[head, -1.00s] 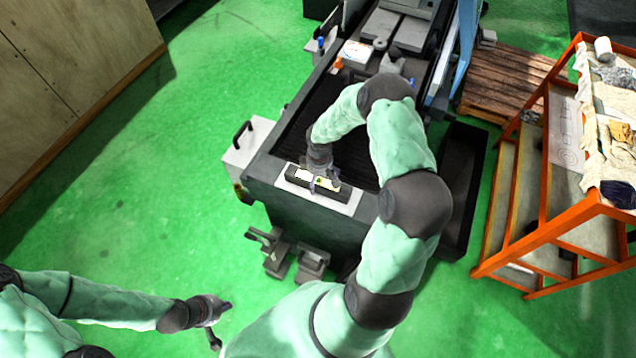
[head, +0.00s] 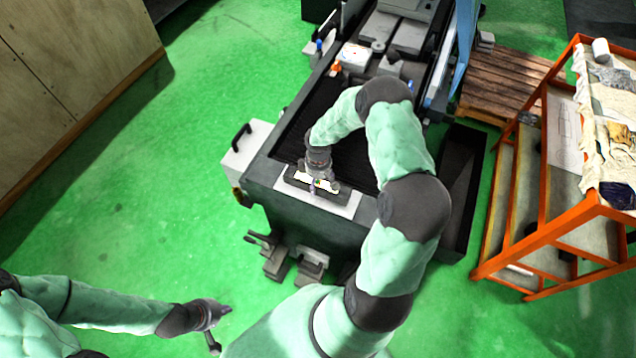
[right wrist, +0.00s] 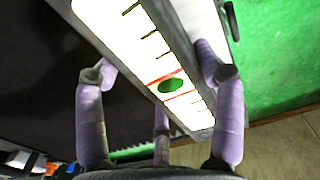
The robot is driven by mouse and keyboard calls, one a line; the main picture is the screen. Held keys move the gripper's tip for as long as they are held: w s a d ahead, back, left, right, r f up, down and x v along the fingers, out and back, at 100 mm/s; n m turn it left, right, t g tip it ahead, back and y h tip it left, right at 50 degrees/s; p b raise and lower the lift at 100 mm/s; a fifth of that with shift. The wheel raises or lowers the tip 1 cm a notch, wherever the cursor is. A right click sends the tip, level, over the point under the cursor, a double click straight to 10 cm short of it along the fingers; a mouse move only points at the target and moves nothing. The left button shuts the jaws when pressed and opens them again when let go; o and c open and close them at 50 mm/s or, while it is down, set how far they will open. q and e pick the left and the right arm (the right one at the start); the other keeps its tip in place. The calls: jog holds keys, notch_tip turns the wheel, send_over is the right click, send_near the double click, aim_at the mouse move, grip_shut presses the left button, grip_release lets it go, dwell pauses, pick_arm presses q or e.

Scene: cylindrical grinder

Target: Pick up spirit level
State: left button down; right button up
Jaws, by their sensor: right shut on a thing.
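The spirit level (head: 311,181) is a dark bar with a pale scale face and a green vial, over a light plate at the machine's near end. My right gripper (head: 318,182) is shut on it near its middle, and it looks slightly raised off the plate. In the right wrist view, the spirit level (right wrist: 146,50) runs diagonally between the purple fingers of the right gripper (right wrist: 160,75), with its green vial and red lines facing the camera. My left gripper (head: 219,325) is empty over the green floor at lower left, its fingers apart.
The light plate (head: 330,207) lies under the level on the grinder (head: 258,178). An orange shelf rack (head: 550,235) stands at right, a wooden pallet (head: 510,83) behind it. A wooden cabinet (head: 75,75) is at upper left. Green floor at left is open.

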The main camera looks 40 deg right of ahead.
notch_tip(320, 180, up, 3)
jog(key=shift+f, duration=0.1)
jog(key=s+a+r+b, duration=0.1)
jog(key=s+a+r, duration=0.4)
jog(key=s+r, duration=0.4)
jog(key=s, duration=0.4)
jog(key=shift+a+r, duration=0.2)
jog(key=shift+r, duration=0.1)
jog(key=w+a+f+m+b, duration=0.5)
jog(key=w+a+f+b, duration=0.9)
jog(key=f+b, duration=0.2)
jog(key=shift+w+a+b, duration=0.15)
jog(key=shift+w+b, duration=0.15)
jog(key=shift+b, duration=0.85)
